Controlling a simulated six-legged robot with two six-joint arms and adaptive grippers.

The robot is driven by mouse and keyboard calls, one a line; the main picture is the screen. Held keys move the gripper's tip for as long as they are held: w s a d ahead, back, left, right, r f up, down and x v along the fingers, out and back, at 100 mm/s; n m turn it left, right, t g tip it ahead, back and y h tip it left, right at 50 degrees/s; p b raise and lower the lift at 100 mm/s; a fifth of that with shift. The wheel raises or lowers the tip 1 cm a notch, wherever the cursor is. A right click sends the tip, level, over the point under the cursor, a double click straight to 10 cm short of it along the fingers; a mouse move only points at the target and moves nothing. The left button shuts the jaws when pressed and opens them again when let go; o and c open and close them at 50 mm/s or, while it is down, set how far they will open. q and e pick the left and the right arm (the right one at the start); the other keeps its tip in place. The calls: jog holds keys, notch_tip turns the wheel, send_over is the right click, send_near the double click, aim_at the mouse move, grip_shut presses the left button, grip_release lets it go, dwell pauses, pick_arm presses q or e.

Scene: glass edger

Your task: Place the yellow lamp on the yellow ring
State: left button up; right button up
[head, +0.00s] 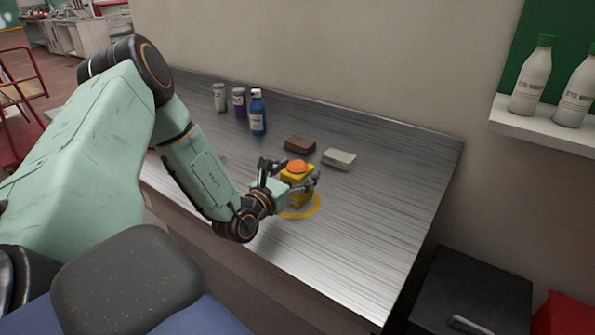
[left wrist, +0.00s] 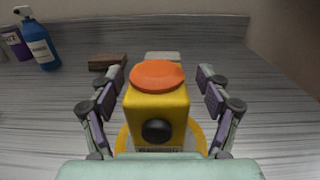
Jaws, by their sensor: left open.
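The yellow lamp (head: 295,184) has an orange top and stands upright on the metal table. The yellow ring (head: 312,209) is marked on the tabletop around its base. In the left wrist view the lamp (left wrist: 157,110) is in the middle, with a dark round knob on its near face, and parts of the ring (left wrist: 197,137) show on both sides of it. My left gripper (head: 290,176) is around the lamp. In the wrist view its open fingers (left wrist: 160,82) stand on either side with gaps to the lamp. My right gripper is not in view.
A brown block (head: 300,145) and a pale block (head: 339,159) lie behind the lamp. A blue spray bottle (head: 258,113), a purple-labelled bottle (head: 239,102) and a whitish bottle (head: 220,97) stand at the back left. The table (head: 375,230) is clear to the right.

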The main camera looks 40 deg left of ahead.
pick_arm(q)
jog(key=shift+w+a+f, duration=0.1)
jog(key=shift+a, duration=0.05)
jog(key=s+p, duration=0.1)
jog(key=s, duration=0.3)
jog(key=s+d+p, duration=0.1)
jog(key=s, duration=0.3)
jog(key=s+p, duration=0.1)
jog(key=s, duration=0.3)
jog(key=shift+d+p, duration=0.35)
jog(key=shift+d, duration=0.05)
